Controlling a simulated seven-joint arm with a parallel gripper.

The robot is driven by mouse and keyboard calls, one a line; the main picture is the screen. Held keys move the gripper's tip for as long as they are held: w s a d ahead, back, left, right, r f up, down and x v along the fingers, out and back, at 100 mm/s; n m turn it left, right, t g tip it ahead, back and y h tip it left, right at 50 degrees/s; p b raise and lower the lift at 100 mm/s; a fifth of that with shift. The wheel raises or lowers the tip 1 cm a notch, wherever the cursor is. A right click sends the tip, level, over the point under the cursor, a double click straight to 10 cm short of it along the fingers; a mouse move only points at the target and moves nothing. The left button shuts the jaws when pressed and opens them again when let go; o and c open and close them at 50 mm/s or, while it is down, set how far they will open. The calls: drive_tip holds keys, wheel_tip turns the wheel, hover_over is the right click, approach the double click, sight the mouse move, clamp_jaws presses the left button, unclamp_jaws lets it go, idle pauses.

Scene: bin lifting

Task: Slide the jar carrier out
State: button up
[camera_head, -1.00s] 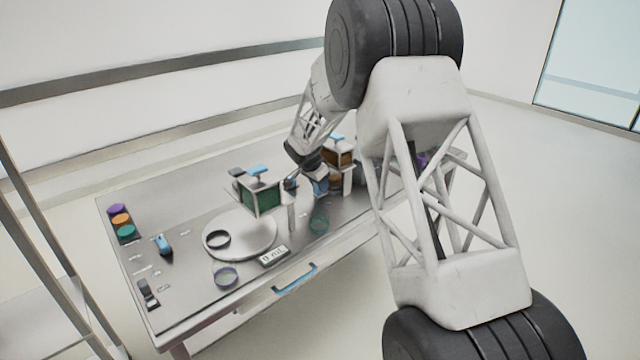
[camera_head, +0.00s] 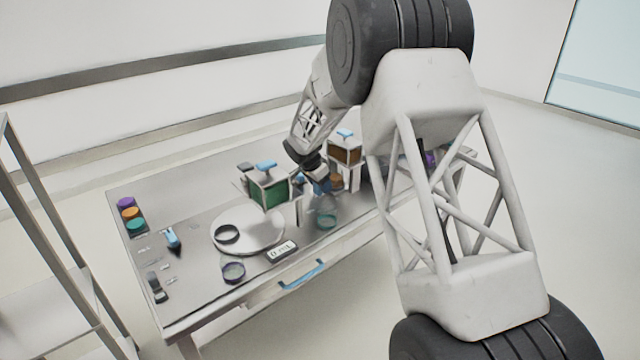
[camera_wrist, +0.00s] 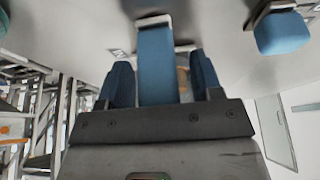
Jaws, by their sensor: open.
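In the head view, one box-shaped carrier with green contents (camera_head: 268,192) and a blue top handle stands behind a round white plate. Another carrier with brown contents (camera_head: 345,155), also blue-topped, stands farther right. I cannot tell which one is the jar carrier. My gripper (camera_head: 321,184) is low over the table between them, partly hidden by my arm and nearby objects. In the wrist view my gripper (camera_wrist: 163,78) is open, with a blue finger on each side of a blue bar (camera_wrist: 155,62). I cannot tell whether the fingers touch the bar.
The round plate (camera_head: 248,236) holds a dark ring. Purple, orange and teal discs (camera_head: 130,213) sit at the left. Another blue block (camera_wrist: 281,32) is upper right in the wrist view.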

drive_tip(key=shift+w+d, duration=0.1)
drive_tip(key=shift+w+d, duration=1.3)
drive_tip(key=v, duration=0.8)
drive_tip(key=s+d+r+n, duration=0.1)
drive_tip(key=s+d+r, duration=0.6)
drive_tip(key=s, duration=0.2)
drive_tip(key=s+d+r+n+y, duration=0.1)
drive_tip(key=s+d+r, duration=0.5)
drive_tip(key=s, duration=0.4)
drive_tip(key=shift+d+r+n+g, duration=0.3)
drive_tip(key=shift+d+r+n, duration=0.1)
drive_tip(key=shift+d, duration=0.35)
